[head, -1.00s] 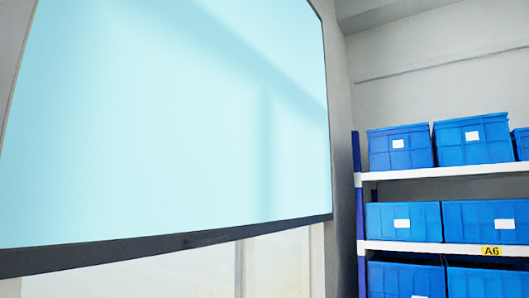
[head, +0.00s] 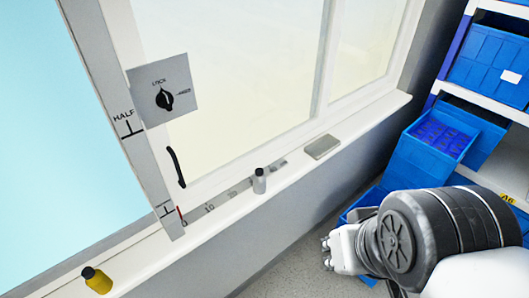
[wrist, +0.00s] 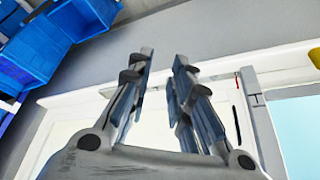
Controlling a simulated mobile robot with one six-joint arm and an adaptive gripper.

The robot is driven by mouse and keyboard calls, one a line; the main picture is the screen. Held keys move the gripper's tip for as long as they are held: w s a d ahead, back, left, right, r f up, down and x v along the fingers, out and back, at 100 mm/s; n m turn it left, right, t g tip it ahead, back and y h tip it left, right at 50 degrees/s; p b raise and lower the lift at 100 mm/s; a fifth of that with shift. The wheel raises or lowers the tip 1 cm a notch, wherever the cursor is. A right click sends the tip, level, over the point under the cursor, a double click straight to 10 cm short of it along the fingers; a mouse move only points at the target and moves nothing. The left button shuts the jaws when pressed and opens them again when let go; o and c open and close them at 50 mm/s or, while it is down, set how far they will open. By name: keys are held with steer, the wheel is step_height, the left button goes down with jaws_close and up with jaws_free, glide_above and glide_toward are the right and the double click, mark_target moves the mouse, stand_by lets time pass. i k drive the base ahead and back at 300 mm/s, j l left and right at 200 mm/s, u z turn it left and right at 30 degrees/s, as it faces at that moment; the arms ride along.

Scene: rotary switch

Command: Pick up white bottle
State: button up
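A small pale grey-white bottle (head: 259,183) with a dark cap stands upright on the white window sill (head: 225,212) in the head view. My gripper (head: 327,252) is below and to the right of it in that view, clear of the sill and apart from the bottle. In the wrist view my gripper (wrist: 164,57) shows two spread fingers with an empty gap between them. I cannot make out the white bottle in the wrist view; the fingers cover part of the sill.
A yellow bottle (head: 98,281) with a black cap stands farther left on the sill. A flat grey object (head: 322,147) lies to the right. A rotary switch panel (head: 163,89) and a dark handle (head: 177,167) are above. Blue bins (head: 440,137) fill the shelves at right.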

mark_target(260, 180)
steer(key=i+l+u, duration=0.35)
steer(key=i, duration=0.2)
steer(key=i+l+u, duration=0.3)
steer(key=i+l, duration=0.25)
